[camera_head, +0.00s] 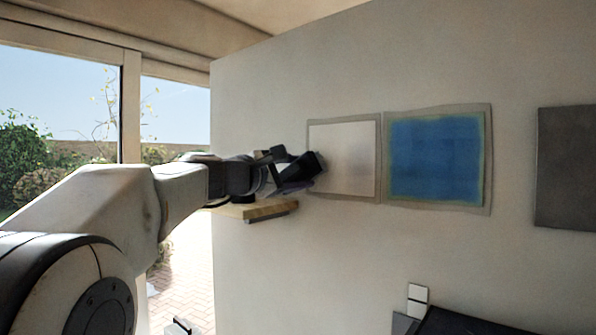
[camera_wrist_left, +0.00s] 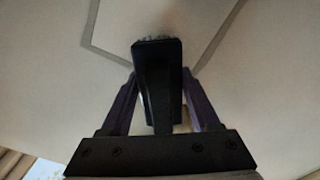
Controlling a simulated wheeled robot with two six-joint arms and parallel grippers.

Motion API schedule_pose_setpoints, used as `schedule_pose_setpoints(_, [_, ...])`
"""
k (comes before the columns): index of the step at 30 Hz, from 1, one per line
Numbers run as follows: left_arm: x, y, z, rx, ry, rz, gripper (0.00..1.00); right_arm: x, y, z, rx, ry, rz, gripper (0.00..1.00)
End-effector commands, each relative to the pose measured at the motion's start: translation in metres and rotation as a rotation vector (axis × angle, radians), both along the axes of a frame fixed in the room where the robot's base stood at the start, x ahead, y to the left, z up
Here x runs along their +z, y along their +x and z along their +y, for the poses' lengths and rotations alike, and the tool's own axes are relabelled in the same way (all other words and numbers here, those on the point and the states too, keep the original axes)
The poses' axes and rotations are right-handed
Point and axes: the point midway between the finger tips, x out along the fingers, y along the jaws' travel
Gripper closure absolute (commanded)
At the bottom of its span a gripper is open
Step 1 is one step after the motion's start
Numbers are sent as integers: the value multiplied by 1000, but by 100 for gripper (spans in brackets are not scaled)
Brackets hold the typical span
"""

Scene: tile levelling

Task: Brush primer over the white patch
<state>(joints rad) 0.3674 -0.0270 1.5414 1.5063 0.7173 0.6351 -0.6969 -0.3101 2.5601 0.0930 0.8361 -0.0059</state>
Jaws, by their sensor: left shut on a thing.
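The white patch (camera_head: 343,157) is a pale square inside a grey border on the wall. It carries no blue that I can see. In the left wrist view the white patch (camera_wrist_left: 185,22) fills the top behind the brush. My left gripper (camera_head: 290,178) is at the lower left edge of the patch. It is shut on a dark brush (camera_wrist_left: 157,85), which points at the wall with its bristles at the top. The brush (camera_head: 305,172) overlaps the patch's left border in the head view; I cannot tell whether the bristles touch. My right gripper is out of view.
A blue square (camera_head: 436,158) in a grey border is just right of the white patch. A dark grey panel (camera_head: 566,168) hangs farther right. A wooden shelf (camera_head: 254,210) juts out below my left gripper. A dark object (camera_head: 470,322) is at the bottom right.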

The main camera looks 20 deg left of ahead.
Motion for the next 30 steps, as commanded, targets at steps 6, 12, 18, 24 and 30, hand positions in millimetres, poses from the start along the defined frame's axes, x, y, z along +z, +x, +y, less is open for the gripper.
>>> schedule_pose_setpoints(6, [1, 0, 1, 1, 0, -2, 82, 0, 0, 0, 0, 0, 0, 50])
schedule_pose_setpoints(12, [1, -1, 1, 1, 0, -2, 82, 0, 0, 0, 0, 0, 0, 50])
schedule_pose_setpoints(18, [1, 2, 0, 1, 0, -1, 82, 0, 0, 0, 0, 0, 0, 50])
schedule_pose_setpoints(24, [1, 5, -1, 0, 0, -2, 82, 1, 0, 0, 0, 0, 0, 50])
schedule_pose_setpoints(30, [1, 9, -3, 1, 0, -2, 82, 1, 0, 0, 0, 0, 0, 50])
